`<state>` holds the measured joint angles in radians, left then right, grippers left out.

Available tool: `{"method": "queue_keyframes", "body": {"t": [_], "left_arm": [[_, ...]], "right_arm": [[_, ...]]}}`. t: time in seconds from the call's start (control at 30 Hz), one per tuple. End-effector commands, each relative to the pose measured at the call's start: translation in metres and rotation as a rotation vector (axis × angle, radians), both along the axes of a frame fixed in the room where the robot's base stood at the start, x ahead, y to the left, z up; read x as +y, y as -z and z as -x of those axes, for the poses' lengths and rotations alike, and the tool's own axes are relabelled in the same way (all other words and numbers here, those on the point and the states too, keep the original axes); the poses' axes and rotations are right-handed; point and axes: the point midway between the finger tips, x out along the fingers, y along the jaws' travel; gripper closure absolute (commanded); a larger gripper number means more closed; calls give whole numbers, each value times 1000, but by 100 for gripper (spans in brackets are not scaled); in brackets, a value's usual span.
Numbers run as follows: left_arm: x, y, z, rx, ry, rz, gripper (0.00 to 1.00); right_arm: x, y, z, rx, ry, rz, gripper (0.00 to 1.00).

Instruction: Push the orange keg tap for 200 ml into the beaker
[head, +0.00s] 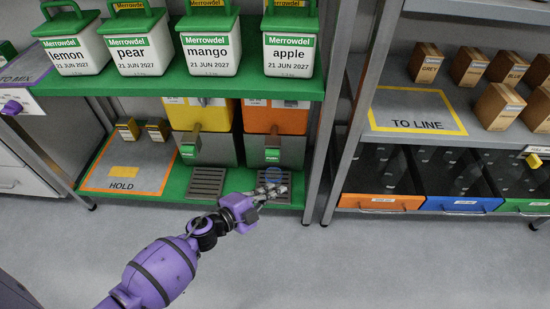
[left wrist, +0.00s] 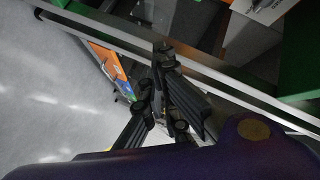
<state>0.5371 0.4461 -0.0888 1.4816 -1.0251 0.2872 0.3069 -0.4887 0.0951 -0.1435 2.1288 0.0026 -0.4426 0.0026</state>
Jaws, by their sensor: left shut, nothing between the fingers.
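The orange keg (head: 276,118) sits on the lower green shelf in the head view. Its tap (head: 273,142) is at the front, with a green PUSH label (head: 272,155) below it. A small bluish see-through shape (head: 273,174) shows under the tap, just behind my left gripper; it may be the beaker, but its outline is unclear and partly covered. My left gripper (head: 274,188) is shut and empty, in front of and below the tap, over the drip grate (head: 282,201). In the left wrist view its dark fingers (left wrist: 165,95) are close together. My right gripper is not in view.
A yellow keg (head: 198,114) stands left of the orange one, with its own grate (head: 207,184). Labelled white tubs (head: 207,47) fill the shelf above. A grey post (head: 330,120) stands to the right. The HOLD mat (head: 123,174) is at left. The floor (head: 350,260) is clear.

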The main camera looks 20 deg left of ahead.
Motion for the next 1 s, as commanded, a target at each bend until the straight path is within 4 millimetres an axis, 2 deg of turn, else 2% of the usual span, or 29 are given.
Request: {"method": "queue_keyframes", "body": {"t": [0.17,0.33,0.73,1.0], "left_arm": [[0,0,0,0,-2,1,100],[3,1,-10,0,-1,0,100],[18,2,-62,1,-2,-1,100],[24,1,-82,1,-2,0,100]], "right_arm": [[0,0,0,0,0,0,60],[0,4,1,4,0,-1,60],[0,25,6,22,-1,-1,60],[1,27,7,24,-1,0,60]]}}
